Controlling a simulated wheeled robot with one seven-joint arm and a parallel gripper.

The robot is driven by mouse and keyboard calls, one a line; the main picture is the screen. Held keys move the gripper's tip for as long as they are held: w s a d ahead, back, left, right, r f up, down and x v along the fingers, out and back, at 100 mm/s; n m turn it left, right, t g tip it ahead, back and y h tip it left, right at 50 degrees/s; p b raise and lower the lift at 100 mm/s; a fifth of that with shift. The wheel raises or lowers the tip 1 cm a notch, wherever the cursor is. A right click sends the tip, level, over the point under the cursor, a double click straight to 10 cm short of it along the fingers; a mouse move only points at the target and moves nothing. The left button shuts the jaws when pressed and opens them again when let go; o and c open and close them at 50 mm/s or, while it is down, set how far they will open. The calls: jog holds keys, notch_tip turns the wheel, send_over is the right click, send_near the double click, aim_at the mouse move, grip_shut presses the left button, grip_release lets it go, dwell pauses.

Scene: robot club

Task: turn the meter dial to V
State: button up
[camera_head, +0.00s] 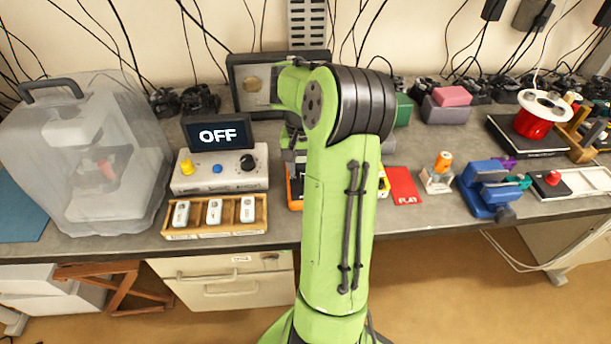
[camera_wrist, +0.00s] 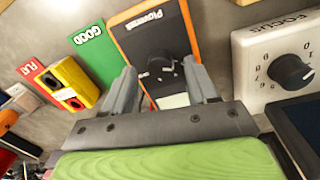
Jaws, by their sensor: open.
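The meter (camera_wrist: 150,38) shows in the wrist view as a dark-faced body with an orange rim. Its black round dial (camera_wrist: 160,70) sits on the face above a pale panel. My gripper (camera_wrist: 160,68) is open, its two grey fingers on either side of the dial with gaps visible. I cannot tell how far above the face the fingertips are. The dial's pointer and the marks around it are too small to read. In the head view my green arm hides most of the meter; only an orange edge (camera_head: 293,195) shows.
A white box with a FOCUS knob (camera_wrist: 290,70) stands close on the right in the wrist view. A green GOOD card (camera_wrist: 95,50), a yellow block (camera_wrist: 72,80) and a red card (camera_wrist: 45,82) lie on the left. A display reading OFF (camera_head: 218,135) stands behind the white box (camera_head: 205,175).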

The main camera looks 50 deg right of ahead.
jog(key=shift+f, duration=0.85)
jog(key=shift+c, duration=0.3)
jog(key=c, duration=1)
jog(key=shift+m, duration=0.3)
jog(key=m+b, duration=0.1)
jog(key=m, duration=0.3)
jog(key=shift+d, duration=0.1)
jog(key=shift+m+b, duration=0.4)
jog(key=shift+m, duration=1.6)
